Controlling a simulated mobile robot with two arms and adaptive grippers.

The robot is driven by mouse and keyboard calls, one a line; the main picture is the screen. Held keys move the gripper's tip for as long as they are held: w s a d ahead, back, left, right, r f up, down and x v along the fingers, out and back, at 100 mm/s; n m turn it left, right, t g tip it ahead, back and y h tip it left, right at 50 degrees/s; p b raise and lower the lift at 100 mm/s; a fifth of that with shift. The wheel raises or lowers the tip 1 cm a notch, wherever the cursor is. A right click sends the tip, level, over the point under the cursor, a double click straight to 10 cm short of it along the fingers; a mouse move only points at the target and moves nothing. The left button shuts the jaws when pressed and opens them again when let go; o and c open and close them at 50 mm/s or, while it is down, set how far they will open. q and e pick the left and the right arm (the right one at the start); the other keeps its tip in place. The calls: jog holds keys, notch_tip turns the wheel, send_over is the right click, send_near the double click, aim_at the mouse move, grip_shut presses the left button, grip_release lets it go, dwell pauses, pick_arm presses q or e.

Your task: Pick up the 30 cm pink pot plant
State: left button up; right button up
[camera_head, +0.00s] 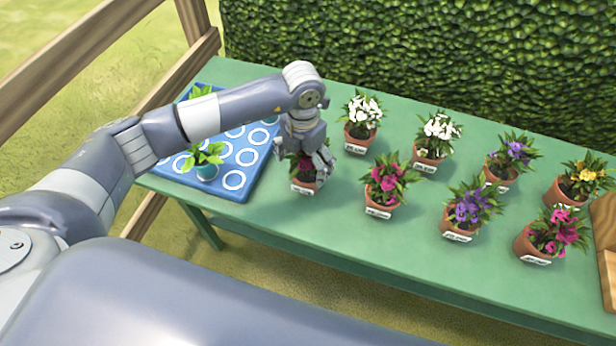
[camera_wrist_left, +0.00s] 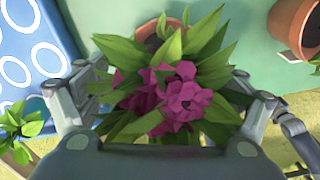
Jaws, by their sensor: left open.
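Pink-flowered plants in terracotta pots stand on the green table. One pink pot plant (camera_head: 303,180) is directly under my left gripper (camera_head: 309,158), and its top is partly hidden by the gripper. A second pink plant (camera_head: 385,186) stands just to its right, and a third pink plant (camera_head: 556,232) is near the right end. The pot labels are too small to read. In the left wrist view, the pink flowers and leaves (camera_wrist_left: 165,95) lie between the spread fingers of my left gripper (camera_wrist_left: 160,108), which is open around the foliage. My right gripper is not in view.
A blue tray (camera_head: 238,181) with white rings and small seedlings lies left of the left gripper. White (camera_head: 362,112), purple (camera_head: 472,205) and yellow (camera_head: 588,176) potted plants stand nearby. A hedge runs behind the table (camera_head: 330,228); its front strip is clear.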

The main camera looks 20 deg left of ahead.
aim_at(308, 175)
pick_arm(q)
jog(key=shift+f, duration=0.9)
jog(key=f, duration=0.1)
jog(key=f+p, duration=0.1)
jog(key=f, duration=0.1)
jog(key=d+f, duration=0.1)
jog(key=shift+w+f+p, duration=0.25)
jog(key=shift+w+p, duration=0.05)
jog(key=shift+w, duration=0.05)
jog(key=shift+a+f, duration=0.1)
jog(key=shift+f, duration=0.35)
jog(key=c, duration=1.4)
jog(key=shift+r, duration=0.1)
jog(key=shift+c, duration=0.2)
